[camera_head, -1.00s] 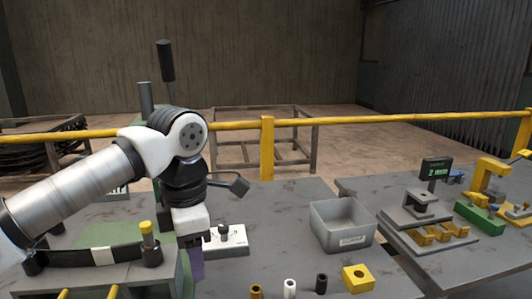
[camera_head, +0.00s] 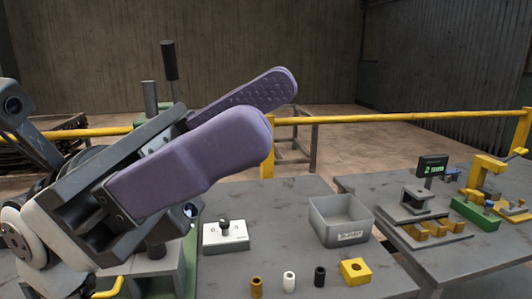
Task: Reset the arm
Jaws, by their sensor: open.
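My gripper (camera_head: 266,112) is close to the camera at the left of the head view, raised above the table and tilted up to the right. Its two purple padded fingers are apart with nothing between them. My white and grey wrist (camera_head: 40,235) fills the lower left corner. The gripper and wrist hide much of the left part of the table and the fixture there.
A grey bin (camera_head: 341,222) stands on the table, with a white block with a black knob (camera_head: 226,235) to its left. Brown, white and black cylinders and a yellow block (camera_head: 355,271) line the front. Fixtures and a "2 mm" display (camera_head: 433,167) stand right. A yellow rail (camera_head: 400,117) runs behind.

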